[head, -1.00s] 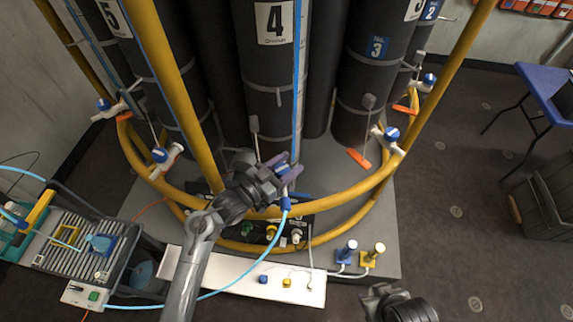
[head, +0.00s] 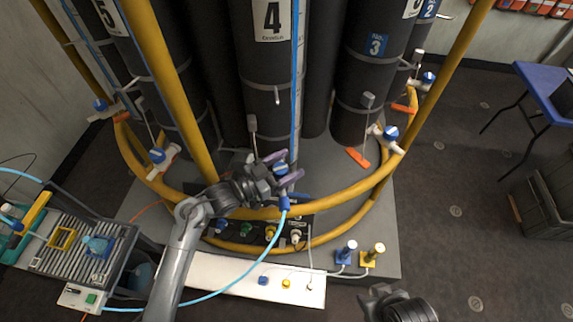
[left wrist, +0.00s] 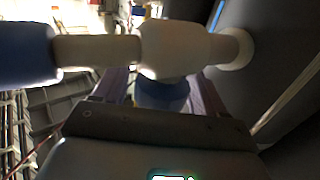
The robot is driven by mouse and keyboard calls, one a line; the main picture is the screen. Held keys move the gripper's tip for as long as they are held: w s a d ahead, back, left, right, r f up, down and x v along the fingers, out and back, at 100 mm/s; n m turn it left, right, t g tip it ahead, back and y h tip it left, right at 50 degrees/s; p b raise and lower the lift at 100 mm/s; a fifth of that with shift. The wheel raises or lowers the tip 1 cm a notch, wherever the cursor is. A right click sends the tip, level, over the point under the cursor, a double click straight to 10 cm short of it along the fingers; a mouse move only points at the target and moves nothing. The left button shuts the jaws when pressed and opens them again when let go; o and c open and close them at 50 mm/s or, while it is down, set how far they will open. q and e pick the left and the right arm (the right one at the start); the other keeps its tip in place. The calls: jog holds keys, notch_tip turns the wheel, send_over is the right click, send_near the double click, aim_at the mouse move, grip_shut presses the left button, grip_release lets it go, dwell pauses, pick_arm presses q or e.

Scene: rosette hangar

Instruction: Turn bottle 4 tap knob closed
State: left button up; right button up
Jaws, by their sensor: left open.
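Bottle 4 (head: 257,90) is the tall dark cylinder with a white "4" label at the centre back of the head view. Its tap has a blue knob (head: 281,168) and a blue hose end (head: 285,203). My left gripper (head: 283,168) is open, with its purple fingers on either side of the knob. In the left wrist view the white tap body (left wrist: 175,50) crosses the top, and the blue knob (left wrist: 162,95) sits between the fingers. Whether the fingers touch the knob is unclear. My right gripper (head: 375,294) is low in the head view, away from the tap; its fingers are unclear.
Yellow rails (head: 340,201) curve around the bottles, with an upright post (head: 165,80) left of bottle 4. Other blue-knobbed taps (head: 391,133) stand along the ring. A light blue hose (head: 255,268) hangs in front. A cart (head: 72,240) stands at left, a blue table (head: 548,90) at right.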

aim_at(276, 174)
pick_arm(q)
jog(key=v, duration=1)
jog(key=shift+s+a, duration=0.2)
jog(key=shift+a, duration=0.15)
jog(key=shift+d, duration=0.1)
jog(key=shift+c, duration=1.2)
jog(key=shift+s+d+f, duration=0.1)
jog(key=shift+d+f, duration=0.05)
jog(key=shift+d, duration=0.1)
jog(key=d+n+t+y+b, duration=0.1)
jog(key=s+d+n+t+y+b, duration=0.1)
jog(key=t+b, duration=0.1)
jog(key=shift+s+d+f, duration=0.15)
jog(key=shift+d, duration=0.05)
jog(key=n+t+y+b, duration=0.1)
jog(key=r+n+t+y+b, duration=0.1)
jog(key=shift+s+a+n+y, duration=0.1)
jog(key=shift+s+n+y, duration=0.05)
jog(key=shift+n+y, duration=0.2)
jog(key=x, duration=1)
jog(key=shift+r, duration=0.15)
